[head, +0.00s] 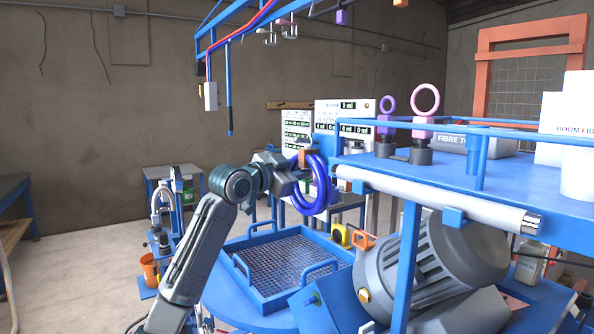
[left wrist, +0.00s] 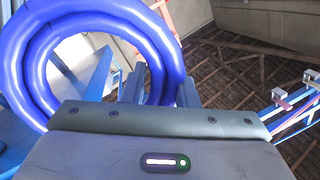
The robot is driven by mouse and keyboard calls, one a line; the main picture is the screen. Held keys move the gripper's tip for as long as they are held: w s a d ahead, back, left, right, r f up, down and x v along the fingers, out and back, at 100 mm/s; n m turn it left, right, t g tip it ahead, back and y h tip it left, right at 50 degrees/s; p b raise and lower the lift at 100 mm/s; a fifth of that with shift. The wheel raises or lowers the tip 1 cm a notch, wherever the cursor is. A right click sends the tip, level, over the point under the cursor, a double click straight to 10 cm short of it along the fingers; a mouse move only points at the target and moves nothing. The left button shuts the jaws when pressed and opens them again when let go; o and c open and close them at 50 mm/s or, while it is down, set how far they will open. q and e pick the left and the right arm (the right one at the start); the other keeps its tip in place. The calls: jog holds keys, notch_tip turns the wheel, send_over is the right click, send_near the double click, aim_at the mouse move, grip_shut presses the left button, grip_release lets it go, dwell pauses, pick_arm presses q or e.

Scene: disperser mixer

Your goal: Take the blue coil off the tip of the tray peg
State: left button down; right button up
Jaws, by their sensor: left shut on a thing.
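The blue coil (head: 325,187) is a ring of several thick turns, hanging upright at the left end of the blue shelf tray (head: 500,172). My left gripper (head: 303,172) reaches it from the left and is shut on its near side. In the left wrist view the coil (left wrist: 166,62) passes between the two fingers and fills the upper left. The peg tip is not clear behind the coil, so I cannot tell whether the coil is still around it. My right gripper is not in view.
A pale tube (head: 440,200) runs along the shelf's front edge, right of the coil. Below are a large grey motor (head: 435,265) and a blue mesh tray (head: 262,296). Ring-topped weights (head: 423,135) stand on the shelf. A blue overhead frame (head: 229,95) hangs above left.

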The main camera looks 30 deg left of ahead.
pick_arm(q)
jog(key=shift+r+p, duration=0.3)
jog(key=shift+r, duration=0.15)
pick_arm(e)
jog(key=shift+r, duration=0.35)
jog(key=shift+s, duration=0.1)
pick_arm(q)
jog(key=shift+s+a+f, duration=0.1)
jog(key=shift+s, duration=0.15)
jog(key=shift+s+a+b, duration=0.15)
jog(key=shift+s+b, duration=0.15)
jog(key=shift+b, duration=0.05)
jog(key=s, duration=0.1)
jog(key=s+a+b, duration=0.1)
jog(key=s, duration=0.1)
jog(key=shift+a+b, duration=0.1)
jog(key=shift+b, duration=0.2)
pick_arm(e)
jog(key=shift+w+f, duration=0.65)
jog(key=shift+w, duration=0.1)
pick_arm(q)
jog(key=shift+s+a+b, duration=0.35)
jog(key=shift+s+b, duration=0.25)
jog(key=shift+s, duration=0.2)
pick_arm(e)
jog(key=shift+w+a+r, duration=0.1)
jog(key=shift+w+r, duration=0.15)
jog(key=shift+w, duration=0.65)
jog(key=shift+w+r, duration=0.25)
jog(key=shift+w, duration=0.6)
